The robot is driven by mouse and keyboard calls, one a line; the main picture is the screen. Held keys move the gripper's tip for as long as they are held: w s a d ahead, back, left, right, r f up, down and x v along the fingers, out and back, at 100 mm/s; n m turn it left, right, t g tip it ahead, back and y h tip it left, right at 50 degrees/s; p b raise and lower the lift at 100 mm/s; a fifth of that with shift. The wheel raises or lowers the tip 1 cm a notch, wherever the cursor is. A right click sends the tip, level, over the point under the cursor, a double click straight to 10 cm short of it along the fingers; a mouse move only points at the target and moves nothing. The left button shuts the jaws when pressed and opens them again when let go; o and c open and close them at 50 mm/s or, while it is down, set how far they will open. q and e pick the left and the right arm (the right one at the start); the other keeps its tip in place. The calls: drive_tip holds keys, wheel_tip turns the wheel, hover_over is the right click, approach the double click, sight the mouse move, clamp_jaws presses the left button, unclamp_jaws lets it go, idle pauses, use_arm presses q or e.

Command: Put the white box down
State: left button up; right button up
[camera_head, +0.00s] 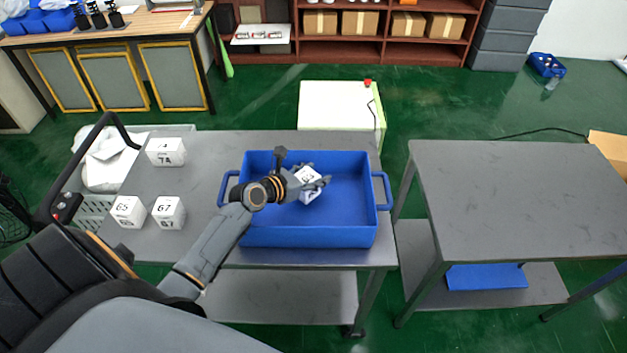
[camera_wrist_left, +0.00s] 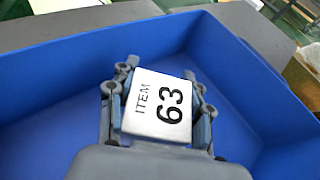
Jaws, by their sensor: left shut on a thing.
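The white box (camera_head: 308,184) is held by my left gripper (camera_head: 312,187) over the blue tray (camera_head: 310,237). In the left wrist view the white box (camera_wrist_left: 158,108) shows "ITEM 63" on its face. The fingers of my left gripper (camera_wrist_left: 160,105) are shut on its two sides. Behind the box, the blue walls and floor of the tray (camera_wrist_left: 60,77) show. The box is within the tray's outline, tilted in the head view. I cannot tell whether it touches the tray floor. My right gripper is in neither view.
The tray stands on a grey table (camera_head: 210,150). Other white boxes stand to its left: a "7A" box (camera_head: 166,152), a "63" box (camera_head: 128,211) and a "G7" box (camera_head: 168,212).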

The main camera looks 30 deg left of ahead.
use_arm(q)
drive_tip(key=shift+f, duration=0.8)
drive_tip(key=shift+s+a+f, duration=0.1)
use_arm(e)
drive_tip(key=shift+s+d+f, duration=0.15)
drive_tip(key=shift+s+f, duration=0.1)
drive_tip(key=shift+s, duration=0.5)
use_arm(q)
drive_tip(key=shift+f, duration=0.15)
drive_tip(key=o, duration=1.2)
drive_tip(key=shift+c, duration=0.2)
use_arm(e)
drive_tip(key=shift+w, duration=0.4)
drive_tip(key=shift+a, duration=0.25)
